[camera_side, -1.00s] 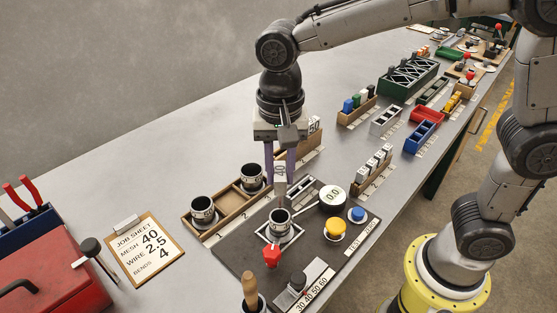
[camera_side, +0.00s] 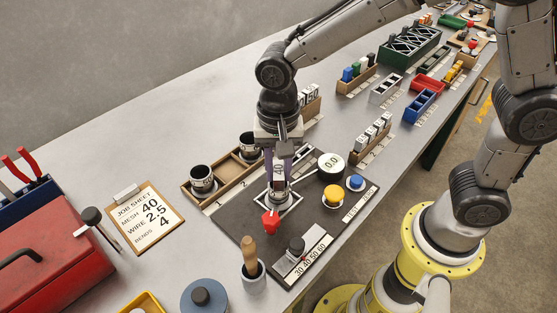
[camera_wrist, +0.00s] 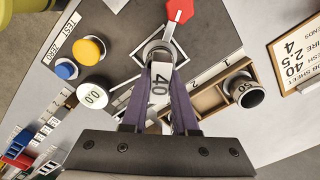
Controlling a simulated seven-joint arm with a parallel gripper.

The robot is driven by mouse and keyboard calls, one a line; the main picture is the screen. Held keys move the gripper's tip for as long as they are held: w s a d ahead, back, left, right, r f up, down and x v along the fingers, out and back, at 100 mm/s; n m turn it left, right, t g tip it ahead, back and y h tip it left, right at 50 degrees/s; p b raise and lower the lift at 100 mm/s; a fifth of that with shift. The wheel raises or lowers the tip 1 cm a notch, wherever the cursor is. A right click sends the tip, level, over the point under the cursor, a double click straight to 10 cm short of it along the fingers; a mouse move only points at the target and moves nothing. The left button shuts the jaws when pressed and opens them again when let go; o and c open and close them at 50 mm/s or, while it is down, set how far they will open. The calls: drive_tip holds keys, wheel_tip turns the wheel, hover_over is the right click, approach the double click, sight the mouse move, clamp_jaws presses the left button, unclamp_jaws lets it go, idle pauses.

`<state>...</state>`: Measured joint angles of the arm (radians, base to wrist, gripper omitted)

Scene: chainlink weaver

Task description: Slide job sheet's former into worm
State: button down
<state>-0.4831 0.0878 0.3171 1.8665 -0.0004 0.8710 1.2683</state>
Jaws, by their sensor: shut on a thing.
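The job sheet (camera_side: 148,218) lies flat at the left and reads mesh 40, wire 2.5, bends 4. My gripper (camera_side: 279,162) is shut on a flat former marked 40 (camera_side: 279,171), which hangs upright between the purple fingers. The former shows in the wrist view too (camera_wrist: 160,80). The worm (camera_side: 277,191) is a short round tube on the dark plate, directly under my gripper. The former's lower end is at the worm's mouth and appears to be in it; its depth I cannot tell. The worm's rim shows in the wrist view (camera_wrist: 158,46).
A red knob (camera_side: 270,221) stands just in front of the worm. A 0.0 dial (camera_side: 331,163), yellow button (camera_side: 333,195) and blue button (camera_side: 355,182) are to the right. A wooden tray (camera_side: 226,177) with two dark cups is at the left.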

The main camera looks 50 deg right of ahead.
drive_tip(key=shift+f, duration=0.2)
drive_tip(key=c, duration=0.6)
unclamp_jaws()
wheel_tip(320, 180, up, 14)
drive_tip(key=shift+f, duration=0.1)
idle(0.3)
